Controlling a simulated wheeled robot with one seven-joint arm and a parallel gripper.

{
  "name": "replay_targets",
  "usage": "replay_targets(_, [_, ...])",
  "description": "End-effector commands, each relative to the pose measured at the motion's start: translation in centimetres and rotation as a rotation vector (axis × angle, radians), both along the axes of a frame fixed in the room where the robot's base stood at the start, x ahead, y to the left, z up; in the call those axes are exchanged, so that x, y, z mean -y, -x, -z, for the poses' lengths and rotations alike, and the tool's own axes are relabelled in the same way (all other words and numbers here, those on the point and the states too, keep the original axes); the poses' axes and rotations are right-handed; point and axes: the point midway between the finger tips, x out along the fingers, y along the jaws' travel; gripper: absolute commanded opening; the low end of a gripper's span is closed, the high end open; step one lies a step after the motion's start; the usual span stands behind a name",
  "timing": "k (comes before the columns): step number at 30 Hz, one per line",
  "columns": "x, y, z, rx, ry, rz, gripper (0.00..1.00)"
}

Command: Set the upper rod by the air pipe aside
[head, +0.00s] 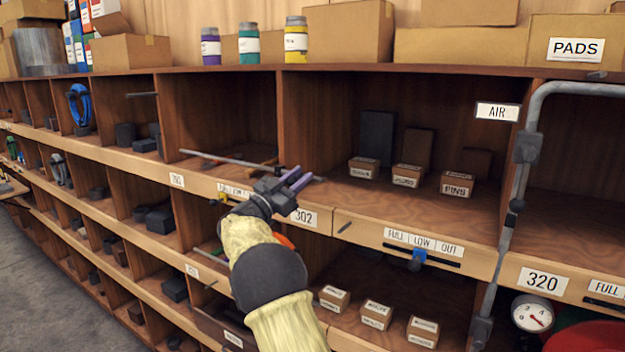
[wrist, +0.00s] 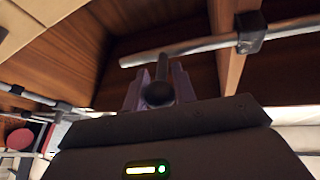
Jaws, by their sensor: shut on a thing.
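I cannot make this rod out clearly in the head view. The grey air pipe (head: 516,190) runs down the shelf front at the right, beside the AIR sign (head: 497,112), well apart from my gripper. A small dark rod (head: 597,75) shows on the top ledge right of this pipe.
A long thin grey bar (head: 225,160) crosses the compartment just left of my gripper. Small labelled boxes (head: 408,175) stand in the compartment to the right. A dark rod (head: 345,227) sticks out of the shelf front. A grey pipe (wrist: 190,46) with a clamp crosses the wrist view.

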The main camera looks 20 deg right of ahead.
Motion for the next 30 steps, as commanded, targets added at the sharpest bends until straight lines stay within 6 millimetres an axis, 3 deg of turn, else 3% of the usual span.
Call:
replay_targets(14, [0.12, 0.1, 0.16, -0.002, 0.0, 0.012, 0.0])
replay_targets(15, [0.13, 0.11, 0.15, -0.002, 0.0, 0.012, 0.31])
replay_targets(18, [0.11, 0.1, 0.14, -0.002, 0.0, 0.012, 0.48])
replay_targets(30, [-0.48, 0.27, 0.52, -0.002, 0.0, 0.009, 0.48])
